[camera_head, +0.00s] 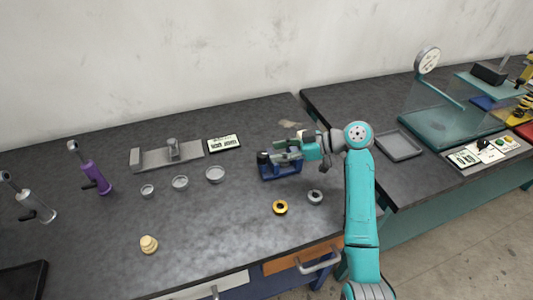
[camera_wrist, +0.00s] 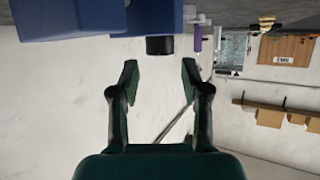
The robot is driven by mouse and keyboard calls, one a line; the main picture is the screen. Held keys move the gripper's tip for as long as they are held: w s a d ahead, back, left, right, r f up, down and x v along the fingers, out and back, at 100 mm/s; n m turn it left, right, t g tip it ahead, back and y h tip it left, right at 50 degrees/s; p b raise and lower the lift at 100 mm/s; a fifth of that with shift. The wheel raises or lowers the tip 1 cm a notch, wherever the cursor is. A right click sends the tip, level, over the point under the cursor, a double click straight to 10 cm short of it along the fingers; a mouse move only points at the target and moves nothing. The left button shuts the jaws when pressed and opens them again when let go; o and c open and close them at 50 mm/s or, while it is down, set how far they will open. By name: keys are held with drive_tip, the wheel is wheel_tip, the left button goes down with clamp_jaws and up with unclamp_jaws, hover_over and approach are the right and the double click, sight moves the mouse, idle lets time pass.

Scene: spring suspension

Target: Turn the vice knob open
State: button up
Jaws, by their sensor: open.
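The vice (camera_head: 282,173) is a blue block-like tool on the dark bench, near the bench's right end. A black round knob (camera_head: 262,157) shows at its left end. My gripper (camera_head: 279,150) reaches over the vice from the right, pointing left. In the wrist view, the fingers (camera_wrist: 159,68) are spread apart with nothing between them. The black knob (camera_wrist: 160,46) lies just beyond the fingertips, between them sideways, and appears apart from both. Blue vice parts (camera_wrist: 80,20) fill the top of that view. My fingers partly hide the vice's top in the head view.
A purple-handled tool (camera_head: 96,177) stands farther left.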

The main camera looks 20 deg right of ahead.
drive_tip(key=v, duration=0.6)
drive_tip(key=shift+o, duration=0.2)
